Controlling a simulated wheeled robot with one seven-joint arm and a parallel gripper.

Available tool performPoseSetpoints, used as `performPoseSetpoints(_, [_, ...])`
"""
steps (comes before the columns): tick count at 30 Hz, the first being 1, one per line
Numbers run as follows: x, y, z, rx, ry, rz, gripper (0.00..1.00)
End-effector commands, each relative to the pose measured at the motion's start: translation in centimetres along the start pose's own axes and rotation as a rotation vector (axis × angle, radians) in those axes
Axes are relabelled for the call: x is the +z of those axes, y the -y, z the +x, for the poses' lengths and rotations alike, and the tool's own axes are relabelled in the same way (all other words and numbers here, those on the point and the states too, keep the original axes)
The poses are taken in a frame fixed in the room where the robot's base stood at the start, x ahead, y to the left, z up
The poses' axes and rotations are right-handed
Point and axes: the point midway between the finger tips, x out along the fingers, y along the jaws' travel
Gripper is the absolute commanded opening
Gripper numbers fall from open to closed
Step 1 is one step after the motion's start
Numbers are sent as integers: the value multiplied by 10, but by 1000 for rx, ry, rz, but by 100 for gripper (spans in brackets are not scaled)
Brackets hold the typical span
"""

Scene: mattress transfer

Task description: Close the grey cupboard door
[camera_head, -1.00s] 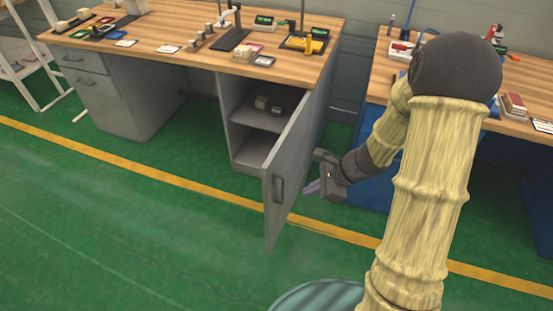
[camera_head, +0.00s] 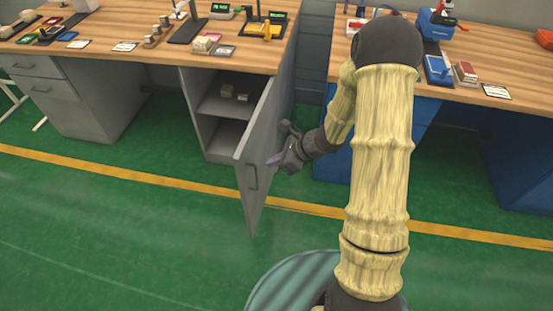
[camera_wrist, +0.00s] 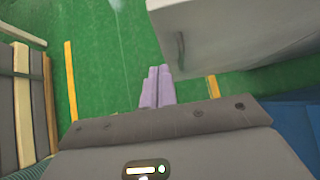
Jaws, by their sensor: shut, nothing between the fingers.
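The grey cupboard door (camera_head: 257,155) stands wide open, swung out from the cupboard (camera_head: 226,128) under the left workbench. In the wrist view the purple fingers (camera_wrist: 158,87) are together and empty, with the door (camera_wrist: 235,35) ahead and to the right. Small boxes (camera_head: 234,94) sit on the cupboard's inner shelf.
The left wooden bench top (camera_head: 130,60) carries many small items. A second bench with blue sides (camera_head: 333,140) stands right of my gripper, with a narrow gap between. The green floor (camera_head: 120,215) in front is clear.

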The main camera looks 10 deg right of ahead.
Motion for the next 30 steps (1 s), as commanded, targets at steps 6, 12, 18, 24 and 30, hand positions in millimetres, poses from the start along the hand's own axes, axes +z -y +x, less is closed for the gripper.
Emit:
performPoseSetpoints(6, [-1,-1,42,4,-2,0,0])
performPoseSetpoints(12, [9,-1,72,3,0,-4,0])
performPoseSetpoints(18, [25,-1,88,2,-1,-1,0])
performPoseSetpoints(24, [28,0,92,0,-1,0,0])
performPoseSetpoints(30, [28,0,92,0,-1,0,0])
